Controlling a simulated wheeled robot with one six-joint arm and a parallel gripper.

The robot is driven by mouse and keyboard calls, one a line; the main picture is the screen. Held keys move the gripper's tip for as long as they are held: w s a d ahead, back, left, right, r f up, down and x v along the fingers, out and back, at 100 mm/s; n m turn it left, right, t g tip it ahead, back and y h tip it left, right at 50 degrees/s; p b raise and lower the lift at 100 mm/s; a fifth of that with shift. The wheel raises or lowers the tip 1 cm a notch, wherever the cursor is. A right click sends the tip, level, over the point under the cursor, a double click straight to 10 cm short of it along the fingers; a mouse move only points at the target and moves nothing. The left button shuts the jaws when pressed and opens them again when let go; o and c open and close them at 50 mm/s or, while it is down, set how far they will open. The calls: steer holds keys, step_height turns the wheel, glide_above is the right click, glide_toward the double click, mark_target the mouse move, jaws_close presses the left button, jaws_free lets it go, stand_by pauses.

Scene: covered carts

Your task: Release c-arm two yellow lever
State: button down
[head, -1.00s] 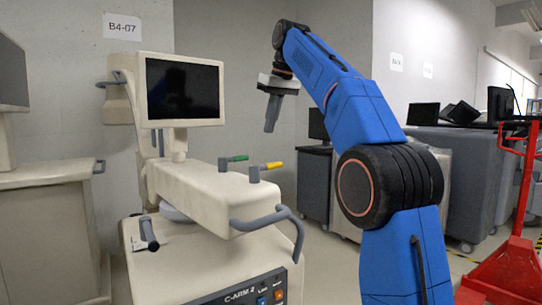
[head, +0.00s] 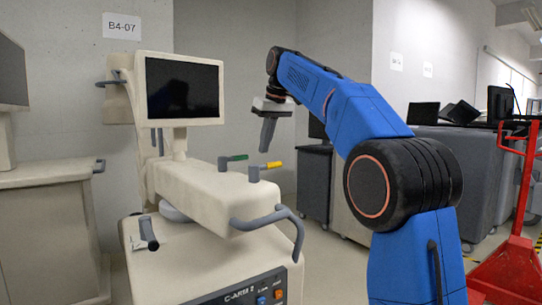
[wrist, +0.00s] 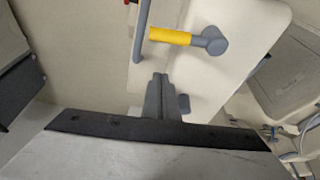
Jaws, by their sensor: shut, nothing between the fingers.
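The C-arm 2 unit (head: 190,190) is a cream machine with a screen, labelled on its front panel. Its yellow lever (head: 273,165) sticks out to the right from a grey pivot on top of the arm housing. In the wrist view the yellow lever (wrist: 168,36) lies ahead of the fingertips, apart from them. A green lever (head: 238,157) stands to its left. My gripper (head: 265,147) points down, just above the yellow lever in the head picture; the true gap is hard to judge there. In the wrist view the grey fingers (wrist: 160,78) are together and empty.
A grey curved handle (head: 268,218) rims the housing's front end. Another cream unit (head: 45,175) stands at left. Grey covered carts (head: 465,175) and a red cart (head: 510,265) stand at right. Floor shows between the machine and the carts.

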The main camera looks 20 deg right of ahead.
steer(key=shift+s+d+f, duration=0.35)
steer(key=shift+s+f, duration=0.35)
steer(key=shift+f, duration=0.15)
steer(key=shift+s+d+f, duration=0.3)
steer(key=shift+s+f, duration=0.35)
steer(key=shift+f, duration=0.15)
steer(key=shift+s+d+m, duration=0.2)
steer(key=shift+s+m, duration=0.15)
steer(key=shift+m, duration=0.25)
steer(key=shift+s+d+m+h, duration=0.25)
steer(key=shift+s+m+h, duration=0.25)
steer(key=shift+m, duration=0.2)
steer(key=s+m+h, duration=0.2)
steer(key=s+m, duration=0.4)
steer(key=m, duration=0.2)
steer(key=shift+s+h, duration=0.3)
steer(key=shift+h, duration=0.1)
steer(key=shift+a, duration=0.1)
